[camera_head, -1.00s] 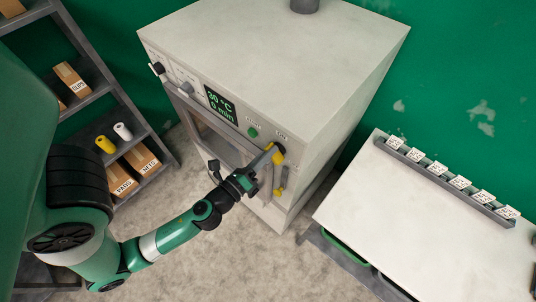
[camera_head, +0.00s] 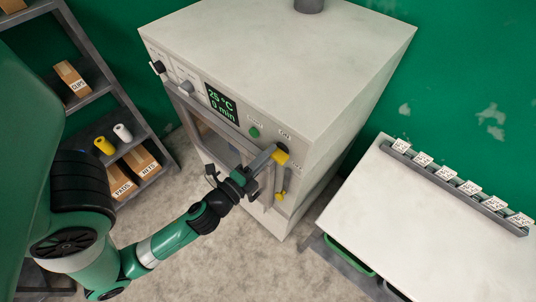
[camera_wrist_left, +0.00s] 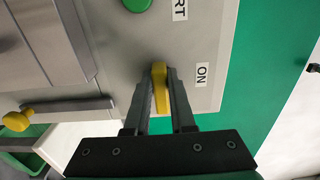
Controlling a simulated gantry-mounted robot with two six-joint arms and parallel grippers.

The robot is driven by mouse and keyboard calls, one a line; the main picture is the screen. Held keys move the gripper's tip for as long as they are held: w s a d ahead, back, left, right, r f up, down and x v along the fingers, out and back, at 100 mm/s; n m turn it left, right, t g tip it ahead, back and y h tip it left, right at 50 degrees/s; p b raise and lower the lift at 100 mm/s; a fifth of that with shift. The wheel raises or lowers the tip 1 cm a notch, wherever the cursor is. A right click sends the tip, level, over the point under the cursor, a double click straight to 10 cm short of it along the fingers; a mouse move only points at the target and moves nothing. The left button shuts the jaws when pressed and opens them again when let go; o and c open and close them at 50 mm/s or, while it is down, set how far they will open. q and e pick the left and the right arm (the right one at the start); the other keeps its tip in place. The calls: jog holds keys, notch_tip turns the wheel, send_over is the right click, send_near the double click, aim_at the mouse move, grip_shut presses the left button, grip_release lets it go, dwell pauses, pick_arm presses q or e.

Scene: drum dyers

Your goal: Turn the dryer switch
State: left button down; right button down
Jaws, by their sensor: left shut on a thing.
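The dryer (camera_head: 275,60) is a pale grey box with a dark display (camera_head: 221,104) reading about 25 °C and 0 min. Its yellow switch (camera_head: 281,154) sits at the right end of the front panel. In the left wrist view the switch (camera_wrist_left: 161,88) stands between the fingers, beside a white ON label (camera_wrist_left: 201,75). My left gripper (camera_head: 270,155) is shut on the switch, and it shows in the left wrist view (camera_wrist_left: 160,95) with a finger on each side. The switch's base is partly hidden by the fingers. My right gripper is not in view.
A green button (camera_head: 254,132) is left of the switch, and a yellow-ended door handle (camera_head: 280,190) is below it. A shelf with boxes (camera_head: 123,187) stands at the left. A white table (camera_head: 420,220) with a labelled rack stands at the right.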

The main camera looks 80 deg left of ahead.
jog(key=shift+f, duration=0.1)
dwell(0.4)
pick_arm(q)
jog(key=c, duration=0.8)
grip_release()
jog(key=shift+o, duration=0.2)
